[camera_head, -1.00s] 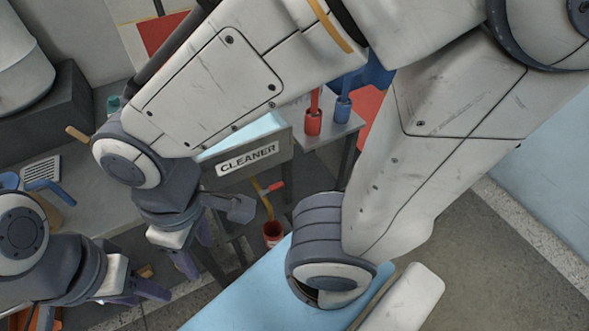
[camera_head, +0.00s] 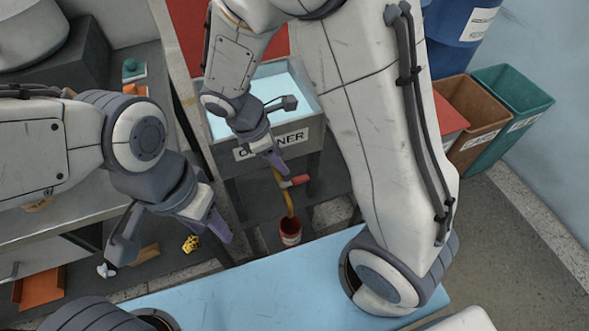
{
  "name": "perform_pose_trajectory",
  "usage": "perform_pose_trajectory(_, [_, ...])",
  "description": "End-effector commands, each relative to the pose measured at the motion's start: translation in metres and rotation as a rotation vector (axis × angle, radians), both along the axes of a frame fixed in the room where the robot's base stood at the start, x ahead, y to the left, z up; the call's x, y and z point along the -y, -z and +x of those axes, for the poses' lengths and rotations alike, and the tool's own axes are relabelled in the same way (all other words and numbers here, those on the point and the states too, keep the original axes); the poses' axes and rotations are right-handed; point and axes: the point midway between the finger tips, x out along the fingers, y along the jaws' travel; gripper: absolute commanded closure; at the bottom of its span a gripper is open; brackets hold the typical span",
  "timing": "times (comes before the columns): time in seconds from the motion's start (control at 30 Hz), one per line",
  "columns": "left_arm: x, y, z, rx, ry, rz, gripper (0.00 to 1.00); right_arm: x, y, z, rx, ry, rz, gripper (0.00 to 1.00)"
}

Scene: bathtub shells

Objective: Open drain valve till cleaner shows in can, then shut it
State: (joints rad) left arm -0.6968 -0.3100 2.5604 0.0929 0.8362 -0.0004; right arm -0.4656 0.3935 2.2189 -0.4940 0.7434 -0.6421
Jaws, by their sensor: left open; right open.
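The grey cleaner tank (camera_head: 312,128) holds pale blue liquid, and its CLEANER label is partly covered by my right gripper. A yellow drain pipe (camera_head: 287,200) hangs below it, with the red valve handle (camera_head: 294,181) sticking out to the right. The red can (camera_head: 290,231) stands on the floor under the pipe's end; I cannot make out any liquid in it. My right gripper (camera_head: 273,157) is open, in front of the label and just above the valve handle, apart from it as far as I can tell. My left gripper (camera_head: 217,227) is open and empty, left of the can.
A light blue surface (camera_head: 230,295) lies in front of the can. A grey bench (camera_head: 70,215) is on the left, with a yellow spotted object (camera_head: 190,243) below it. Brown (camera_head: 470,110) and green bins (camera_head: 515,95) and a blue barrel (camera_head: 460,20) stand at the back right.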

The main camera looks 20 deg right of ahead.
Motion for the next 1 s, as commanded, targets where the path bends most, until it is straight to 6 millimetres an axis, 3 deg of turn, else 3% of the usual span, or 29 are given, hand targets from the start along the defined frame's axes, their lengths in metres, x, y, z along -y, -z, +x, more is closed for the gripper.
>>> perform_pose_trajectory(0.03, [0.000, 0.006, 0.000, 0.000, 0.000, 0.000, 0.50, 0.005, 0.014, 0.006, -0.019, -0.036, -0.017, 0.45])
perform_pose_trajectory(0.17, [0.000, 0.009, 0.000, 0.001, 0.000, -0.001, 0.50, 0.012, 0.027, 0.013, -0.040, -0.088, -0.036, 0.45])
perform_pose_trajectory(0.63, [0.000, 0.030, 0.000, 0.001, 0.000, -0.001, 0.50, 0.043, 0.100, 0.012, -0.042, -0.087, -0.036, 0.45])
perform_pose_trajectory(0.8, [0.000, 0.035, 0.000, 0.001, 0.000, -0.001, 0.50, 0.050, 0.115, 0.013, -0.040, -0.087, -0.036, 0.45])
perform_pose_trajectory(1.0, [0.000, 0.035, 0.000, 0.001, 0.000, -0.001, 0.50, 0.051, 0.118, 0.014, -0.039, -0.089, -0.035, 0.45])
